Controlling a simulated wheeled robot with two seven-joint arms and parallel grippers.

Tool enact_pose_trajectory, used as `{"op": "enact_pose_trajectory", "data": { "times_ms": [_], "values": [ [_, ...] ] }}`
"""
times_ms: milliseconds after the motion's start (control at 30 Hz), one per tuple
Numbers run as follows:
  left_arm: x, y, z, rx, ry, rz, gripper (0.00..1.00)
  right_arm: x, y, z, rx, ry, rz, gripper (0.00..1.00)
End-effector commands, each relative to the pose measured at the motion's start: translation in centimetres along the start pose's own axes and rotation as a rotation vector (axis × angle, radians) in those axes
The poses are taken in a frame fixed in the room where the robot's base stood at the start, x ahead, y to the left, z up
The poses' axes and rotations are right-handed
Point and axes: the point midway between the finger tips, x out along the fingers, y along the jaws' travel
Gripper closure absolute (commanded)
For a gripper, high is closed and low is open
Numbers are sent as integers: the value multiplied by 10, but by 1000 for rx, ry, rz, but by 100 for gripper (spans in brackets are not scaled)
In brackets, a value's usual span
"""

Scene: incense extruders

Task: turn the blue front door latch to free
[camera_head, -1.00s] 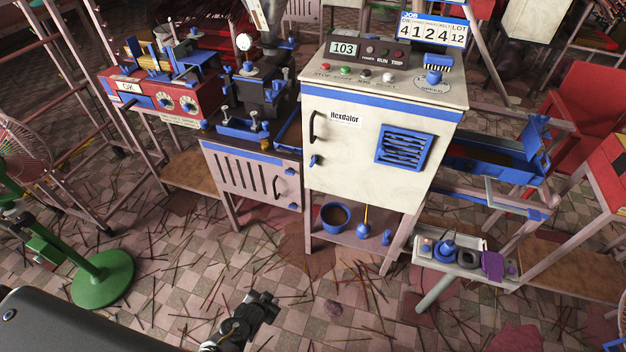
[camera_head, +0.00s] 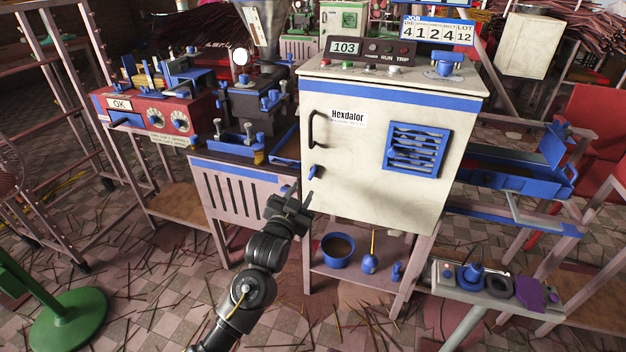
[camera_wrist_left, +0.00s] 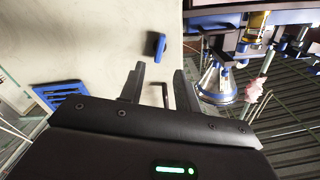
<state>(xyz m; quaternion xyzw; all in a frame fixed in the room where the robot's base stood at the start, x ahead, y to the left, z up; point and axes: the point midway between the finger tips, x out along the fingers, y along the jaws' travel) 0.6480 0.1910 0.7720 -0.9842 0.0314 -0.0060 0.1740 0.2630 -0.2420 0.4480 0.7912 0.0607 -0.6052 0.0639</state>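The blue latch (camera_head: 314,172) is a small lever on the left side of the white Hexdalor cabinet's front door (camera_head: 350,195), below the black door handle (camera_head: 316,128). In the left wrist view the latch (camera_wrist_left: 159,45) shows just beyond my fingertips, roughly in line with the gap between them. My left gripper (camera_head: 296,199) is below and left of the latch in the head view, apart from it. In the left wrist view the gripper (camera_wrist_left: 159,72) is open and empty, with the black handle (camera_wrist_left: 166,95) showing between its fingers. My right gripper is not in view.
A slatted pale cabinet (camera_head: 235,200) stands left of the white one. A blue vent (camera_head: 418,150) is on the door's right side. A blue pot (camera_head: 338,250) sits on the shelf below. A green fan base (camera_head: 70,322) stands on the stick-littered floor.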

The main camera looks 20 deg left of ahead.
Motion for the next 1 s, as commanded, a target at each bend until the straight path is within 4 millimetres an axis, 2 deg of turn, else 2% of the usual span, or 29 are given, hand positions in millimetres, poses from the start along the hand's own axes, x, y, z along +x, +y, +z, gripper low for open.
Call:
{"op": "enact_pose_trajectory", "data": {
  "times_ms": [200, 433, 600, 867, 1000],
  "values": [
    [43, 0, 1, 0, 1, -1, 67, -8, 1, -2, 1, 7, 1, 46],
    [75, 0, 1, 0, 1, 0, 67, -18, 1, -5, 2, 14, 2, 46],
    [84, 0, 1, 0, -1, 0, 67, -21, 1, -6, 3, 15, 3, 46],
    [85, 0, 1, -1, 0, 0, 67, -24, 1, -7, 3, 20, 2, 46],
    [84, 0, 1, -1, 0, 0, 84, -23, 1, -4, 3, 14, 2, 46]
  ]
}}
